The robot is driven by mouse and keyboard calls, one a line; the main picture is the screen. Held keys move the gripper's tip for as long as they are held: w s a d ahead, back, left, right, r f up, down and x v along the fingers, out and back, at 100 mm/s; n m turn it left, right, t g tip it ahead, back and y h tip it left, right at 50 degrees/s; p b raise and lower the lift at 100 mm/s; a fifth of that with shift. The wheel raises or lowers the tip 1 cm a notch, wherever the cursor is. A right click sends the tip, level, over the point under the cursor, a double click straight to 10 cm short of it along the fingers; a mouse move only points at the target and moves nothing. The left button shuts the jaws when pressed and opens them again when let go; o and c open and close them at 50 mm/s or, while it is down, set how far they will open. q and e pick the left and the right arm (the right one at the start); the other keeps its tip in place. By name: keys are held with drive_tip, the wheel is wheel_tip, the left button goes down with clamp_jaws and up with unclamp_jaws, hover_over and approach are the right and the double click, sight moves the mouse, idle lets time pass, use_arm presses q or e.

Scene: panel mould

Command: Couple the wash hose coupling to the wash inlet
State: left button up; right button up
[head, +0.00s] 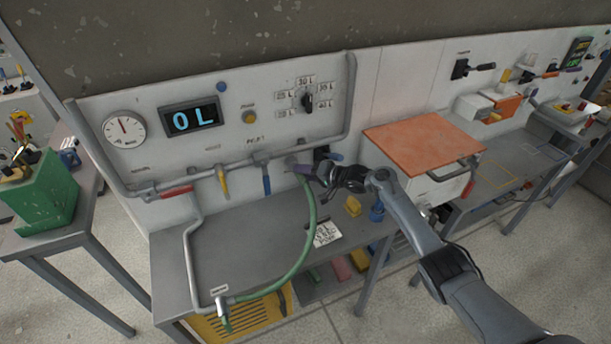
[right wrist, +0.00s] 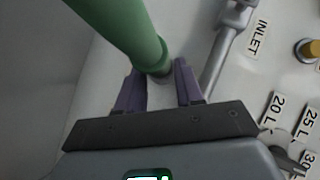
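The green wash hose (head: 301,248) curves up from the lower left of the bench to the panel. Its upper end is at my right gripper (head: 309,172). The wash inlet (head: 292,162) is on the panel's lower pipe, close to the fingertips. Hose and fingers hide the joint, so I cannot tell whether coupling and inlet touch. My left gripper is not in view.
The panel carries a gauge (head: 124,128), a display (head: 190,120) reading 0 L and a dial (head: 307,100). An orange-topped box (head: 424,148) stands at right. The bench's left part is clear.

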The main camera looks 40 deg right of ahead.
drive_tip(key=o, duration=0.5)
drive_tip(key=p+v, duration=0.2)
drive_tip(key=v, duration=0.9)
drive_tip(key=shift+w, duration=0.1)
